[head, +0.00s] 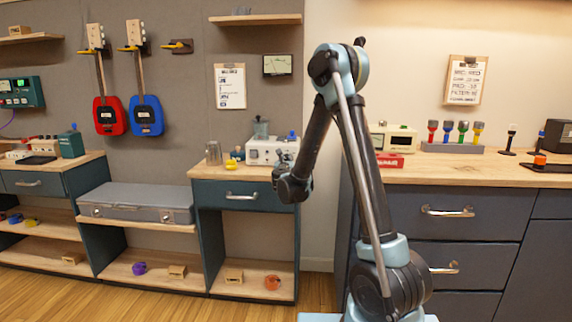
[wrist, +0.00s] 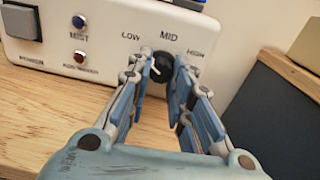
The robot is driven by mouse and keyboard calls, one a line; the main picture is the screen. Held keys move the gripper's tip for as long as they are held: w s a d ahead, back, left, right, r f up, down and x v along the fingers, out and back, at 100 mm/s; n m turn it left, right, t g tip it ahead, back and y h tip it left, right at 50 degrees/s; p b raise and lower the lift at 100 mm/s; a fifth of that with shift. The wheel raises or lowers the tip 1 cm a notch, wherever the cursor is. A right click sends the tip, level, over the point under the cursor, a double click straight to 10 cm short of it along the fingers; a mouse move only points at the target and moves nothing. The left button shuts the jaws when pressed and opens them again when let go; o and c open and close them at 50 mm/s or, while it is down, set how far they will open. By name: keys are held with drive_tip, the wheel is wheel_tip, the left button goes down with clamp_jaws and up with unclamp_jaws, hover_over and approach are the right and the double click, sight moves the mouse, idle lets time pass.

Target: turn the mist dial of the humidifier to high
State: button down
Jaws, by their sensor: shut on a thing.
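The humidifier (head: 262,151) is a white box on the wooden counter, with a clear grey tank on top. The black mist dial (wrist: 161,62) sits below the labels LOW, MID and HIGH. A white mark shows on its left side; its exact setting is hard to read between the fingers. My gripper (wrist: 161,75) is shut on the dial, one finger on each side. In the head view my gripper (head: 286,160) is at the humidifier's right front.
A metal cup (head: 213,153) and small yellow items (head: 233,163) stand left of the humidifier. A dark-edged panel (wrist: 275,110) lies to the right in the wrist view. The counter (wrist: 50,110) before the humidifier is bare.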

drive_tip(key=m, duration=1)
drive_tip(key=shift+m, duration=0.4)
drive_tip(key=m, duration=0.3)
drive_tip(key=shift+m+h, duration=0.3)
drive_tip(key=m, duration=0.4)
drive_tip(key=shift+s+a+m, duration=0.1)
drive_tip(key=shift+m, duration=0.2)
drive_tip(key=shift+r+m, duration=0.1)
drive_tip(key=shift+m, duration=2.1)
drive_tip(key=shift+a, duration=0.1)
